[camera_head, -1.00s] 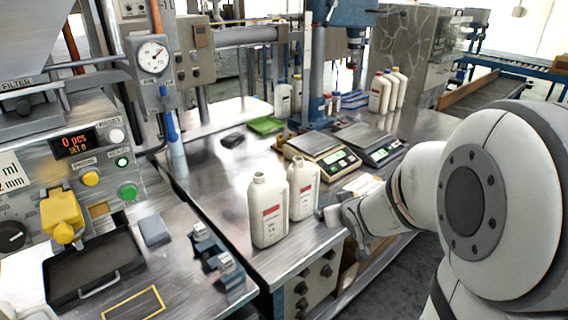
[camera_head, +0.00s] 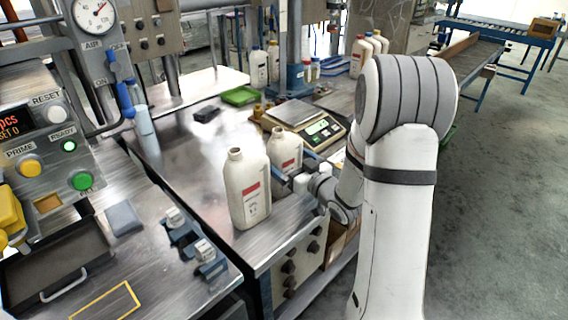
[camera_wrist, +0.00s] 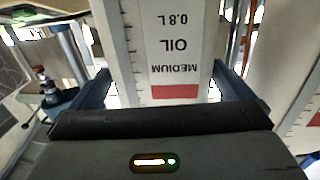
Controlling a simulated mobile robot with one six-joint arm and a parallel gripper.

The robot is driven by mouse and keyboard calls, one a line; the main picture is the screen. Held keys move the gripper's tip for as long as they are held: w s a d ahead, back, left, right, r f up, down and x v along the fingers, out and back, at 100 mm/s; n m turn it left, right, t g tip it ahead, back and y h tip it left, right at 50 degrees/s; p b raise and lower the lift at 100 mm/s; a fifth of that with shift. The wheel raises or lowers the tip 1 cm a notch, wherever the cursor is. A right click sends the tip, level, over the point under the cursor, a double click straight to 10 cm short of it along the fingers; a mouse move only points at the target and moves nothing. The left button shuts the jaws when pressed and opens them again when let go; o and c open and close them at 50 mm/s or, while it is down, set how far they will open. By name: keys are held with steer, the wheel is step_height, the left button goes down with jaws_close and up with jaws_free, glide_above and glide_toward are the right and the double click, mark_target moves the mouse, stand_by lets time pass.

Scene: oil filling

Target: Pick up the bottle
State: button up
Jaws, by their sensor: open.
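Two white oil bottles with red label bands stand upright and uncapped near the right edge of the metal table: a front bottle (camera_head: 247,190) and a rear bottle (camera_head: 284,150). My gripper (camera_head: 293,167) comes from the right at the rear bottle's lower half. In the wrist view, a bottle labelled "MEDIUM OIL 0.8 L" (camera_wrist: 158,45) appears upside down between the open fingers of my gripper (camera_wrist: 162,88). Gaps show beside it, so the fingers look apart from it. Another white bottle (camera_wrist: 283,65) shows at the right there, outside the fingers.
Behind the bottles are a weighing scale (camera_head: 305,128), a green tray (camera_head: 240,96) and several capped bottles (camera_head: 368,56). The filling machine with buttons (camera_head: 50,150) stands at left, with blue clamps (camera_head: 190,243) in front. The floor at right is clear.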

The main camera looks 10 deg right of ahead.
steer(key=x, duration=0.4)
steer(key=shift+a, duration=0.1)
steer(key=shift+c, duration=0.4)
steer(key=c, duration=0.6)
step_height(320, 180, up, 10)
steer(key=shift+r+p, duration=0.1)
steer(key=shift+p, duration=0.45)
